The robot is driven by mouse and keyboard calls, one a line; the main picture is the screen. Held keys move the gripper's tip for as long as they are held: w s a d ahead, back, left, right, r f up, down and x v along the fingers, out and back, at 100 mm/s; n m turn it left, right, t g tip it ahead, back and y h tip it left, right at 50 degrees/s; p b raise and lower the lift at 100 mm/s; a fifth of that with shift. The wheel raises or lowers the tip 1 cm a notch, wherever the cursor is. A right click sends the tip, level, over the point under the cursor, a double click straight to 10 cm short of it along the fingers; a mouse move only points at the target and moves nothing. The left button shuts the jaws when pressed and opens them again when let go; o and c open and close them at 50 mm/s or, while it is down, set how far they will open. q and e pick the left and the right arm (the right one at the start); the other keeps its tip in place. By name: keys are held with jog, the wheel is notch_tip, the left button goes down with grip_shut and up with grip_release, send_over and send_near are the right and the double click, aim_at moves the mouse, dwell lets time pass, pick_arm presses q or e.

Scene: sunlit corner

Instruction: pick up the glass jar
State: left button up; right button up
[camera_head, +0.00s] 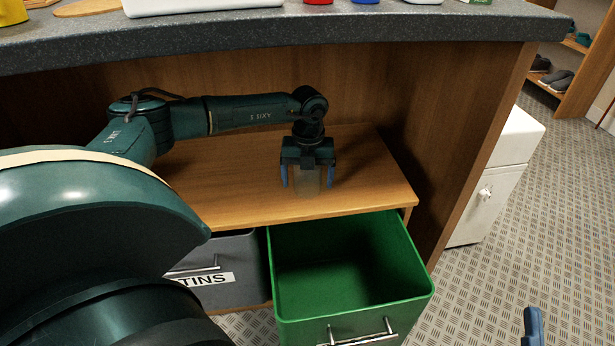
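The glass jar (307,183) is a small, see-through, brownish vessel standing on the wooden shelf (230,200) under the counter. My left gripper (307,180) points down over it, with its blue fingers spread wide, one on each side of the jar. A slim gap seems to show between fingers and glass, so it looks open around the jar. The jar's top is hidden by the gripper body. Of my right gripper, only a blue fingertip (533,326) shows at the bottom right edge; its opening is out of view.
A green drawer (350,265), pulled out and empty, is below the shelf's front edge. A grey drawer (205,280) labelled "TINS" is left of it. The grey counter (300,42) overhangs the shelf, and a wooden side panel (475,140) closes its right. A white cabinet (500,170) stands beyond.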

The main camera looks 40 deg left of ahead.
pick_arm(q)
jog(key=c, duration=1.1)
jog(key=shift+r, duration=0.15)
